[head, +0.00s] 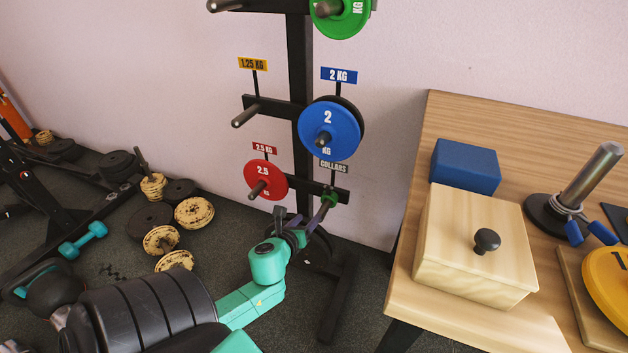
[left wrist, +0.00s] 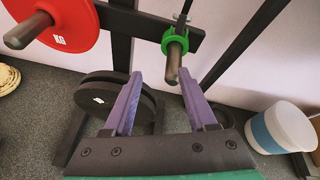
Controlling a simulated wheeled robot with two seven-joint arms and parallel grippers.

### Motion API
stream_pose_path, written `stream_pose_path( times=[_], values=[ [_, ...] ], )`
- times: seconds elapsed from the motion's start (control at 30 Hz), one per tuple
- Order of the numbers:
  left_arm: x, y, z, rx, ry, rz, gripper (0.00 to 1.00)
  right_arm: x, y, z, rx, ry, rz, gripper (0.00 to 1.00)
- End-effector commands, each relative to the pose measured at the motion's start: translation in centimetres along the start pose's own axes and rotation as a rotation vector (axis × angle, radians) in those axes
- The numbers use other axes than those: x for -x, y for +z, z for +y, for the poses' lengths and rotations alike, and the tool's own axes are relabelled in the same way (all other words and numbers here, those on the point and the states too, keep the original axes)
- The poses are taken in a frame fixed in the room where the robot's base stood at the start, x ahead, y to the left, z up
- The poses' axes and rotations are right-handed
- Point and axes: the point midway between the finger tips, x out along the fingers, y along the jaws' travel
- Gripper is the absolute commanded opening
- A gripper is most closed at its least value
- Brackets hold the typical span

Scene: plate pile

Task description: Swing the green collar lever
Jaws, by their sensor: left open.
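The green collar (head: 331,196) sits around a grey peg under the COLLARS label (head: 334,167), at the rack's lower right. It also shows in the left wrist view (left wrist: 174,41), with the bare peg end pointing toward me. Its lever is too small to make out apart from the ring. My left gripper (head: 308,222) is open, with purple fingers just below and in front of the collar. In the left wrist view its fingertips (left wrist: 160,74) stand either side of the peg end's lower area, and nothing is between them. My right gripper is not in view.
A red 2.5 plate (head: 264,178) hangs left of the collar, and a blue 2 kg plate (head: 330,129) above. Black plates (left wrist: 103,99) are low behind my fingers. A wooden table (head: 418,290) with a lidded box (head: 470,255) stands to the right.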

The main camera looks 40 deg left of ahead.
Motion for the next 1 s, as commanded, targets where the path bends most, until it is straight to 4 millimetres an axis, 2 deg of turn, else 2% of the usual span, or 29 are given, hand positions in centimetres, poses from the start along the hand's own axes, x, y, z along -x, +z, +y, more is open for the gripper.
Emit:
stream_pose_path(
  times=[0.03, 0.1, 0.2, 0.47, 0.77, 1.0],
  values=[
    [0.1, 0.7, -1.1, -0.109, -0.032, -0.057, 0.57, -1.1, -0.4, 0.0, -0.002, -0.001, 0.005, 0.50],
    [0.9, 2.7, -2.5, -0.219, -0.056, -0.115, 0.57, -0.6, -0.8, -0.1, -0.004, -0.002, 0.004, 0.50],
    [1.3, 3.9, -3.4, -0.271, -0.064, -0.142, 0.57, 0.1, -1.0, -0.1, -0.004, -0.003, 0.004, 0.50],
    [-0.7, 4.2, -3.5, -0.265, -0.063, -0.140, 0.57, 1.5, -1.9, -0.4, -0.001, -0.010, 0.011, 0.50],
    [-3.7, 4.5, -3.7, -0.263, -0.063, -0.139, 0.57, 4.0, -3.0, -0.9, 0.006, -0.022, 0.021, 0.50],
    [-6.0, 4.9, -3.9, -0.263, -0.063, -0.138, 0.57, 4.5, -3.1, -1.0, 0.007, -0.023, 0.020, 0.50]
  ],
)
